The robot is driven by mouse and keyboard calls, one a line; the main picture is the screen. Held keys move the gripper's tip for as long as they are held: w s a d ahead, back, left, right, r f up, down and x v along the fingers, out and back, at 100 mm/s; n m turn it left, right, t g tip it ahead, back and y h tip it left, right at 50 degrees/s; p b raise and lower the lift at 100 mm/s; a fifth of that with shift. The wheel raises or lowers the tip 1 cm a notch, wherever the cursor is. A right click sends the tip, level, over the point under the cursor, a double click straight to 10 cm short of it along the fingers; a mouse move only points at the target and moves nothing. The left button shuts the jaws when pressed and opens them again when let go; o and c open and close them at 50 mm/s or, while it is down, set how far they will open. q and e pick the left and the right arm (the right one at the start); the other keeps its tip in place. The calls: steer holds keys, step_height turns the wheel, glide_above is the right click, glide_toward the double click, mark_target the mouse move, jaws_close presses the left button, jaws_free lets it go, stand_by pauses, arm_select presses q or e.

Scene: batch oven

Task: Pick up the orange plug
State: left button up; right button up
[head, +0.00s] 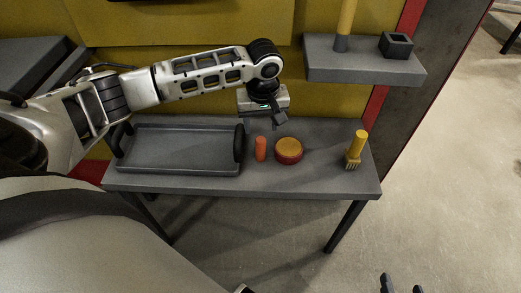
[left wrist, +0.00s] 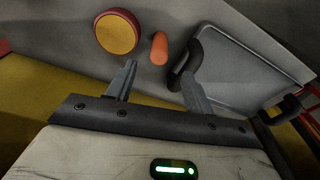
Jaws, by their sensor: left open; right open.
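The orange plug (head: 261,149) is a small rounded cylinder on the grey table (head: 310,187), between the tray and a round orange-topped piece. It also shows in the left wrist view (left wrist: 159,48), beyond and between my open fingertips. My left gripper (head: 279,118) is open and empty, above the table and behind the plug; its fingers also show in the left wrist view (left wrist: 160,78). It does not touch the plug. My right gripper (head: 402,284) shows only its fingertips at the bottom right of the head view, open, over the floor.
The grey tray (head: 180,171) with dark handles lies left of the plug. The red round piece with an orange top (head: 288,150) is close on its right. A yellow-handled brush (head: 356,149) stands at the table's right. A grey shelf (head: 365,70) juts out above.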

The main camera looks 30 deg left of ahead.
mark_target(260, 148)
arm_select(q)
steer(key=f, duration=0.3)
steer(key=f+b, duration=0.1)
steer(key=f, duration=0.3)
steer(key=w+a+f+b, duration=0.1)
steer(key=f, duration=0.3)
steer(key=shift+w+f, duration=0.1)
steer(key=shift+f, duration=0.15)
steer(key=c, duration=1.1)
